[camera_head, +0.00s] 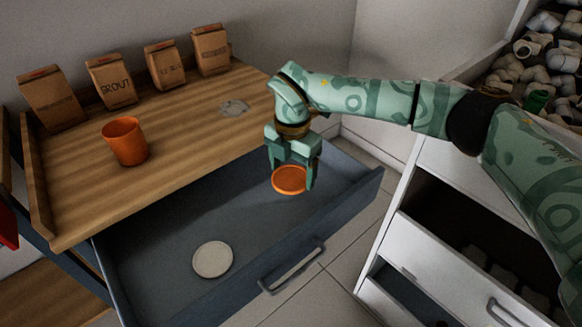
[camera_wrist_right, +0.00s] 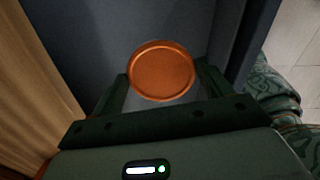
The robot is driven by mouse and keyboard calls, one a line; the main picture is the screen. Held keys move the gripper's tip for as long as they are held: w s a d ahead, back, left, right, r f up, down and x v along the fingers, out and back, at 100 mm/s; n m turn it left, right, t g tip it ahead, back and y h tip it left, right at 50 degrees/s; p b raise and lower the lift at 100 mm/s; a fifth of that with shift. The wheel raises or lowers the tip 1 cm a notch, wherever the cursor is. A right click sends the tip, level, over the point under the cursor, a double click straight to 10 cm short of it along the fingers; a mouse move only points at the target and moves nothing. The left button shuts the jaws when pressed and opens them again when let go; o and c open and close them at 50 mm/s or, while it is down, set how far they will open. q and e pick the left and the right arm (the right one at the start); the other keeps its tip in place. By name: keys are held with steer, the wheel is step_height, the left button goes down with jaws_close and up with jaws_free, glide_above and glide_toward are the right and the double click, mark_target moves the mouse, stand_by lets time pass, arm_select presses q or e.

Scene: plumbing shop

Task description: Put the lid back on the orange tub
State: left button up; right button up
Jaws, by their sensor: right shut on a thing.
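The orange tub (camera_head: 125,142) stands upright and open on the wooden bench top, at the left in the head view. My right gripper (camera_head: 291,180) is shut on the orange lid (camera_head: 289,179) and holds it above the open drawer. The round lid also shows between the fingers in the right wrist view (camera_wrist_right: 162,71). The right gripper is to the right of the tub and well apart from it. My left gripper is not in view.
The blue-grey drawer (camera_head: 165,285) is open below the bench top (camera_head: 190,140), with a white disc (camera_head: 212,260) inside. Several brown paper bags (camera_head: 110,82) line the back. A grey patch (camera_head: 233,107) lies right of the tub. A white drawer cabinet (camera_head: 440,190) with pipe fittings stands at right.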

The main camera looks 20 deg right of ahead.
steer(key=shift+s+a+r+n, duration=0.1)
steer(key=shift+s+r+n, duration=0.3)
steer(key=shift+n, duration=0.5)
steer(key=s+r+n, duration=0.1)
steer(key=n, duration=0.2)
steer(key=s+r+n, duration=0.1)
steer(key=r+n, duration=0.1)
steer(key=n, duration=0.1)
steer(key=s+r+n, duration=0.1)
steer(key=n, duration=0.2)
steer(key=shift+s+a+r, duration=0.1)
steer(key=shift+a+r, duration=0.1)
steer(key=shift+a, duration=0.05)
steer(key=s+d+r+n, duration=0.1)
steer(key=s+r+n, duration=0.2)
steer(key=n, duration=0.8)
steer(key=s+d+r+n, duration=0.1)
steer(key=s+r+n, duration=0.3)
steer(key=s+n, duration=0.4)
steer(key=s+d+r+n, duration=0.1)
steer(key=s+r+n, duration=0.2)
steer(key=n, duration=1.1)
steer(key=s, duration=0.3)
steer(key=shift+r+n, duration=0.15)
steer(key=shift+n, duration=0.15)
steer(key=shift+w, duration=0.1)
